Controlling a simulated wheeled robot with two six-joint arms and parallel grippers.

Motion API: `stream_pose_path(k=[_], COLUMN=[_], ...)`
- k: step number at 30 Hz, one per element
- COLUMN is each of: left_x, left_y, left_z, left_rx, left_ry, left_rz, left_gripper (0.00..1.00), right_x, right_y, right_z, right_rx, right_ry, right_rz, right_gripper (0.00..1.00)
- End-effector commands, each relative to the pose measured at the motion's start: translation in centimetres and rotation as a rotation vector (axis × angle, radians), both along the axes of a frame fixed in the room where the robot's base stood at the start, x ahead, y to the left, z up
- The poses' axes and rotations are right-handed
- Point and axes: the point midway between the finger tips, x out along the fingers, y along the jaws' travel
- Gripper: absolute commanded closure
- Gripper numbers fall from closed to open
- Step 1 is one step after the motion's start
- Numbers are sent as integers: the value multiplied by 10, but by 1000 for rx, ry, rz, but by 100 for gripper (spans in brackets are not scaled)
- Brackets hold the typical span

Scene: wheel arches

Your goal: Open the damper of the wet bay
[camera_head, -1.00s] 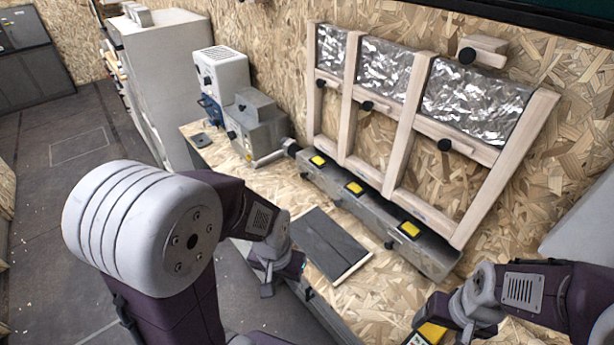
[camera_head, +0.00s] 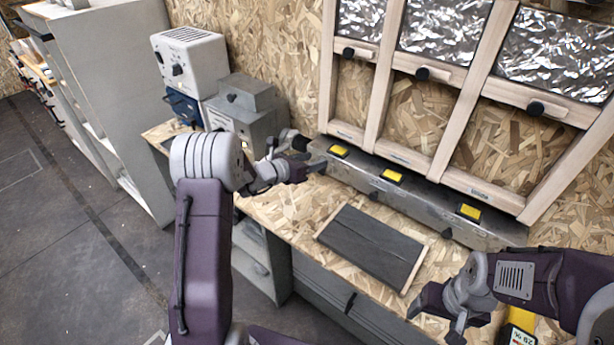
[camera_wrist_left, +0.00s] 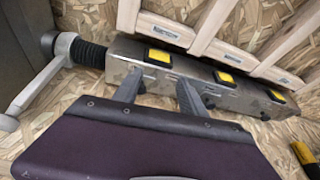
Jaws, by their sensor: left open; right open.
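A long metal duct (camera_head: 425,200) runs along the wall at the back of the bench, with several yellow pads on top and dark knobs on its front. Above it a wooden frame (camera_head: 450,130) has three bays, each with a foil panel and a black-knobbed crossbar. Small labels sit under the bays; I cannot read which is wet. My left gripper (camera_head: 312,166) is open and empty at the duct's left end. In the left wrist view its fingers (camera_wrist_left: 160,90) reach towards the duct front (camera_wrist_left: 165,82), near a dark knob. My right gripper (camera_head: 436,320) is open at the bench's front right.
A dark slatted board (camera_head: 372,245) lies on the bench in front of the duct. A yellow device (camera_head: 520,325) lies near my right gripper.

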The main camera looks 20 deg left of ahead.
Motion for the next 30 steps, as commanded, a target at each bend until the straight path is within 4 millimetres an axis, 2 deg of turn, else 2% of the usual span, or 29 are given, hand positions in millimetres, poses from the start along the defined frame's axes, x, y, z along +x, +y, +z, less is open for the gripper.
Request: stream_pose_path(k=[1, 3, 5, 11, 14, 21, 24, 30], left_x=[-1, -5, -8, -6, 4, 47, 59, 68], left_y=[12, 24, 31, 36, 30, 10, 5, 1], left_z=[-33, -56, -68, -68, -73, -91, -97, -101], left_rx=[-8, -16, -22, -20, -20, -18, -19, -19], left_ry=[25, 55, 71, 72, 73, 72, 72, 72], left_rz=[22, 44, 58, 66, 63, 62, 63, 64], left_gripper=[51, 51, 51, 51, 51, 51, 51, 51], right_x=[0, 0, 0, 0, 0, 0, 0, 0], right_y=[0, 0, -1, -1, 0, 0, 0, 0], right_z=[-16, -22, -25, -24, -22, -18, -17, -17], right_rx=[0, 0, 0, 0, 0, 0, 0, 0], right_ry=[0, 0, 0, -1, -1, -1, -1, 0], right_rz=[0, 0, 0, -1, 0, 0, 0, 0], right_gripper=[24, 24, 24, 24, 24, 24, 24, 24])
